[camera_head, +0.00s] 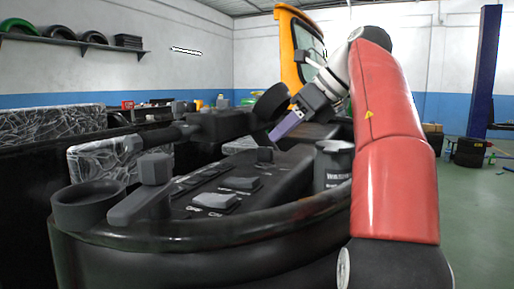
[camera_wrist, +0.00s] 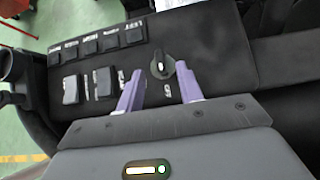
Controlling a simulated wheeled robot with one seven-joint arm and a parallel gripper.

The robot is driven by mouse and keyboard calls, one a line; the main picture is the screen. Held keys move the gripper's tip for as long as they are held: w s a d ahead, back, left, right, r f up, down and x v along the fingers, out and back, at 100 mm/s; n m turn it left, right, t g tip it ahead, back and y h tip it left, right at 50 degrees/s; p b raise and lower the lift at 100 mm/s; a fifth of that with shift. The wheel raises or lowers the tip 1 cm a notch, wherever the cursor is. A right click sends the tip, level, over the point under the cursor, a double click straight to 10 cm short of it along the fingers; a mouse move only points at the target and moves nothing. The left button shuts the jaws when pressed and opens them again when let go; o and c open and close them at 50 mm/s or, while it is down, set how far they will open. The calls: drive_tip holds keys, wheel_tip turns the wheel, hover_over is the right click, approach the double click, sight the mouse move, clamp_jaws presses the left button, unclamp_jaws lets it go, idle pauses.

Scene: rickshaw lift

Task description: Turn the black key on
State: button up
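The black key (camera_wrist: 161,66) is a small round black knob with a pale mark, set in the dark control panel (camera_wrist: 196,32) beyond my fingertips in the wrist view. My gripper (camera_wrist: 160,70) has two purple fingers spread apart, one to each side of the key in that view. Nothing is between them that they touch, as far as I can see. In the head view my gripper (camera_head: 273,138) points down and left over the panel (camera_head: 227,172). A small dark piece stands just below its fingertips there; I cannot tell for sure that it is the key.
Several square buttons (camera_wrist: 102,84) and a row of labelled switches (camera_wrist: 90,45) lie left of the key in the wrist view. In the head view a cup holder (camera_head: 85,207), a lever (camera_head: 155,170) and a dark canister (camera_head: 333,165) stand around the panel.

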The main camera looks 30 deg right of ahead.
sight(265, 148)
drive_tip(key=x, duration=0.6)
drive_tip(key=shift+w+a+f, duration=0.1)
drive_tip(key=shift+w+f, duration=0.05)
drive_tip(key=shift+f, duration=0.05)
drive_tip(key=shift+c, duration=0.3)
clamp_jaws()
